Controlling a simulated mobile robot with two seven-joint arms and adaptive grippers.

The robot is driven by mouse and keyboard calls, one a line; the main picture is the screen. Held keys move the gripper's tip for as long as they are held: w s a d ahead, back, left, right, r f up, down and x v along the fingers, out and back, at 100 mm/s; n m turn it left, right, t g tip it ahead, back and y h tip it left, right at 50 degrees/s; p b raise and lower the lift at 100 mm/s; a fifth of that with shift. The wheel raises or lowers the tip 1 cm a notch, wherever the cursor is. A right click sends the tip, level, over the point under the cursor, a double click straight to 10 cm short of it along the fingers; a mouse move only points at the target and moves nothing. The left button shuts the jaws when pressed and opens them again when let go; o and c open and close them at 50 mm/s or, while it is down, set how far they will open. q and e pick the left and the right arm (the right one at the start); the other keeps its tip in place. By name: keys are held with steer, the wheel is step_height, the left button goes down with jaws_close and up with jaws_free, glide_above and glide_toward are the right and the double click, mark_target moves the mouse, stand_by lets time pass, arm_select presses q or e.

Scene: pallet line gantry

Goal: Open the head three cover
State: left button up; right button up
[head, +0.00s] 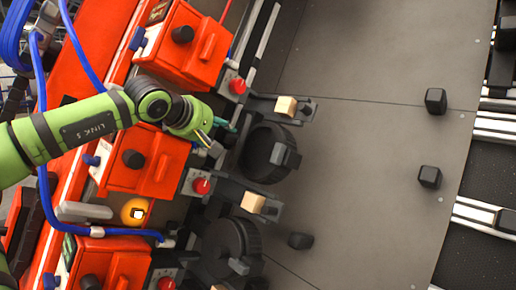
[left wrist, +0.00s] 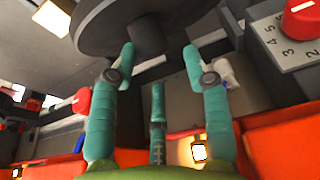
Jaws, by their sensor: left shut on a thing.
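Several orange-red head units stand in a slanted row on the left of the head view. One unit (head: 145,160) lies just below my left arm, with a black round cover (head: 262,157) to its right. My left gripper (head: 222,132) is at the left edge of that cover, partly hidden by its own wrist. In the left wrist view, its teal fingers (left wrist: 158,62) are on either side of a dark stub under the round cover (left wrist: 95,22). The exact contact is hard to see. Which unit is head three cannot be read. My right gripper is not in view.
Another round black cover (head: 225,245) is below. Red knobs (head: 201,186) and pale blocks on brackets (head: 253,202) sit close to the covers. A blue hose (head: 45,190) runs along the left. The grey plate (head: 370,65) is mostly clear, with a few black knobs (head: 435,101).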

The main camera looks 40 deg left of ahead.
arm_select(q)
steer(key=shift+s+a+r+b, duration=0.1)
steer(key=shift+s+r+b, duration=0.15)
steer(key=shift+s+r, duration=0.7)
steer(key=shift+s+a+r+b, duration=0.1)
steer(key=shift+s+r+b, duration=0.1)
steer(key=shift+s, duration=1.45)
steer(key=shift+s+a+r+b, duration=0.1)
steer(key=shift+s+r+b, duration=0.15)
steer(key=shift+s+r, duration=0.7)
steer(key=shift+s+f, duration=0.3)
steer(key=shift+f, duration=0.05)
steer(key=s+d+r+b, duration=0.2)
steer(key=s+d, duration=0.3)
steer(key=d, duration=0.2)
steer(key=shift+d+r, duration=0.2)
steer(key=shift+d, duration=0.15)
